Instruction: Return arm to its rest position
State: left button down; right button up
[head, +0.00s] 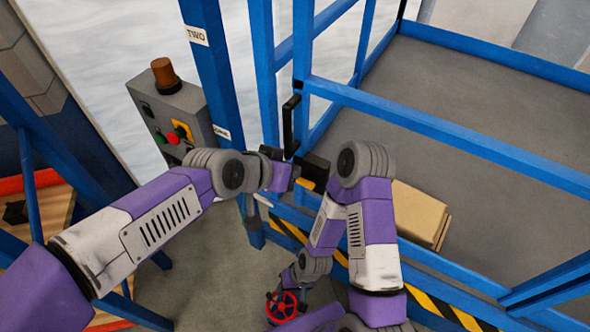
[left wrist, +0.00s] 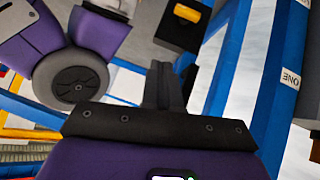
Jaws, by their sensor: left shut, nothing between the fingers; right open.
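My left gripper (head: 292,170) is at the blue gate frame, beside a black box with a yellow part (head: 312,172). In the left wrist view its two dark fingers (left wrist: 164,85) are together with nothing between them, and the black box (left wrist: 188,28) shows just above and beyond them. My right arm rises from the bottom and folds down again. My right gripper (head: 287,280) is low, close to a red handwheel (head: 284,306). Its fingertips are small and hard to make out; whether it touches the wheel cannot be told.
A grey control box (head: 172,112) with buttons and an orange beacon (head: 165,75) stands left of a blue post (head: 215,70). A black handle (head: 290,125) is on the gate. Blue rails (head: 450,137) enclose a grey floor with a cardboard box (head: 420,213).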

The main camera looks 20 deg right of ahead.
pick_arm(q)
jog(key=shift+r, duration=0.1)
dwell(0.5)
jog(key=w+a+f+n+y+b, duration=0.1)
jog(key=w+a+f+n+b, duration=0.2)
jog(key=f, duration=0.8)
jog(key=a+f+n+y+b, duration=0.15)
jog(key=a+f, duration=0.35)
jog(key=f, duration=0.6)
jog(key=w+a+f+n+b, duration=0.15)
jog(key=a+f+b, duration=0.25)
jog(key=f, duration=0.7)
jog(key=s+a+f+n+g+b, duration=0.1)
jog(key=s+a+f, duration=0.3)
jog(key=f, duration=0.5)
jog(key=s+a+f+n+g+y+b, duration=0.1)
jog(key=s+a+f+n+b, duration=0.2)
jog(key=s+f, duration=0.3)
jog(key=s+a+f+n+g+b, duration=0.1)
jog(key=s+a+f+n+b, duration=0.1)
jog(key=f, duration=1)
jog(key=s+a+b, duration=0.1)
jog(key=s+a, duration=0.1)
jog(key=a, duration=0.1)
jog(key=shift+s+a+f+b, duration=0.15)
jog(key=shift+s+f+b, duration=0.15)
jog(key=shift+s+f, duration=0.1)
jog(key=shift+g+y, duration=0.25)
jog(key=shift+g, duration=0.05)
